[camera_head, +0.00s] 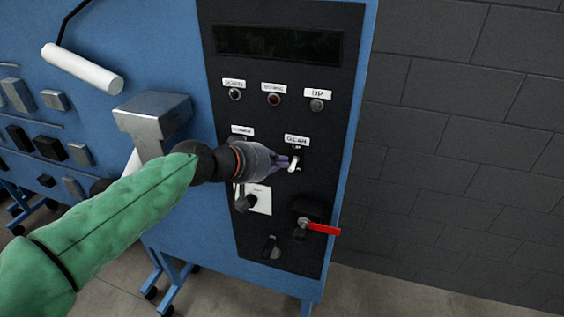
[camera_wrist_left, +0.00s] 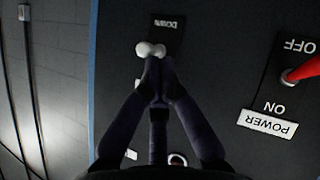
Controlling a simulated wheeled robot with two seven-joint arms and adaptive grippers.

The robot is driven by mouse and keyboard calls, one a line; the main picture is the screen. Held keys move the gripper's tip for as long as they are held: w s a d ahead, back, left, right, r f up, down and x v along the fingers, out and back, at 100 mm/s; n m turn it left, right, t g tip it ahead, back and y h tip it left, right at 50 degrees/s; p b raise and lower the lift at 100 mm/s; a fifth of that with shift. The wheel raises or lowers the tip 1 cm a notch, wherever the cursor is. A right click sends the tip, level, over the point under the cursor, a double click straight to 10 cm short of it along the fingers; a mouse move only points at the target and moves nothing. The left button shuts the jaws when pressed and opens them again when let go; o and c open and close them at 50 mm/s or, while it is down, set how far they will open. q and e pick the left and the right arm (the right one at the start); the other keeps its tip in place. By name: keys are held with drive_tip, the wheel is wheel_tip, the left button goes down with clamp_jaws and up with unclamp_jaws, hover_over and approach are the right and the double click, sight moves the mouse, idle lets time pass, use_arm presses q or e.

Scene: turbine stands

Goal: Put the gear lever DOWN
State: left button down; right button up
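The gear lever (camera_head: 293,165) is a small white lever on the dark panel, under the "GEAR" label (camera_head: 297,141). In the left wrist view its white rounded end (camera_wrist_left: 150,48) shows just beyond my fingertips, close to the upside-down "DOWN" label (camera_wrist_left: 168,24). My left gripper (camera_head: 286,162) is at the lever from its left side in the head view. In the wrist view its fingers (camera_wrist_left: 158,76) come together at the tips, against or just short of the lever. I cannot tell whether they touch it. My right gripper is out of view.
A red-handled power switch (camera_head: 322,228) sticks out below the lever. A black knob on a white plate (camera_head: 260,199) is below my gripper. Indicator lights and a dark display (camera_head: 280,42) are above. A grey metal block (camera_head: 152,113) stands out on the blue board to the left.

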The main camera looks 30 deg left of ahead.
use_arm(q)
drive_tip(key=t+b, duration=0.1)
drive_tip(key=b, duration=0.1)
drive_tip(key=shift+s+f+b, duration=0.1)
drive_tip(key=shift+f+b, duration=0.1)
drive_tip(key=shift+b, duration=0.2)
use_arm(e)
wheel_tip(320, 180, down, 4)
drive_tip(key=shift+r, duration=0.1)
use_arm(q)
drive_tip(key=shift+r, duration=0.1)
drive_tip(key=shift+r+p, duration=0.55)
drive_tip(key=shift+r, duration=0.15)
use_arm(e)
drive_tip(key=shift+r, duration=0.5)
